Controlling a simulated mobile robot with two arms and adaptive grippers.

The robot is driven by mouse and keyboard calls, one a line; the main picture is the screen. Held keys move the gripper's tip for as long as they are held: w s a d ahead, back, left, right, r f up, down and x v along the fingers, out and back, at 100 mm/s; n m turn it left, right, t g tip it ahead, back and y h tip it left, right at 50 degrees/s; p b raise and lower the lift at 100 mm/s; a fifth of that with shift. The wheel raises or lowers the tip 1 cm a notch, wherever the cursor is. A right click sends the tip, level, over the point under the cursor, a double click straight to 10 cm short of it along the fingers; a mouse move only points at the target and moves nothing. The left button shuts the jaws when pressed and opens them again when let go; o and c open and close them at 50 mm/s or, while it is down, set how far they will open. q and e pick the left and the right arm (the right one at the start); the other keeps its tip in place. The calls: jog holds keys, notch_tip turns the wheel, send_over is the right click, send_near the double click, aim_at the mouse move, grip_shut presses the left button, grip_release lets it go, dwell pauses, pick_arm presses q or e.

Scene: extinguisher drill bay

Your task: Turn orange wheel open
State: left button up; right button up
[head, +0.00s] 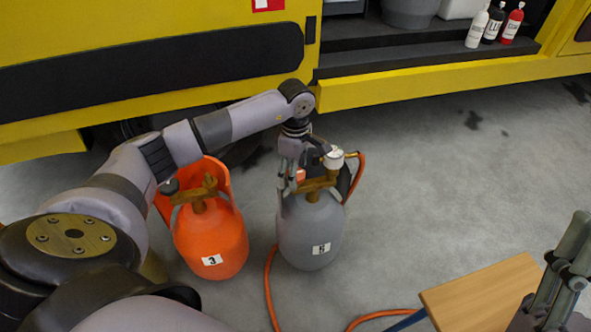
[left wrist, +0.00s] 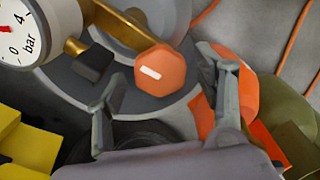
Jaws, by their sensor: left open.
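The orange wheel (left wrist: 160,70) is a faceted knob with a white bar mark, on the brass valve of the grey cylinder (head: 312,232). In the head view the orange wheel (head: 300,175) shows only partly beside the gripper. My left gripper (head: 290,186) is at the valve from above, open. In the left wrist view its fingers stand apart, with the wheel beyond and between their tips; no contact is clear. My right gripper (head: 562,270) is at the lower right, above the wooden top, away from the cylinders; its jaw opening is unclear.
A pressure gauge (left wrist: 38,30) sits beside the wheel. An orange cylinder (head: 210,240) labelled 3 stands left of the grey one. An orange hose (head: 271,290) runs on the floor. A wooden top (head: 480,295) is at lower right. A yellow truck (head: 420,88) stands behind, with bottles on its step.

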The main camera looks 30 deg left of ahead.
pick_arm(q)
jog(key=shift+c, duration=0.6)
jog(key=c, duration=1.1)
jog(key=shift+o, duration=0.2)
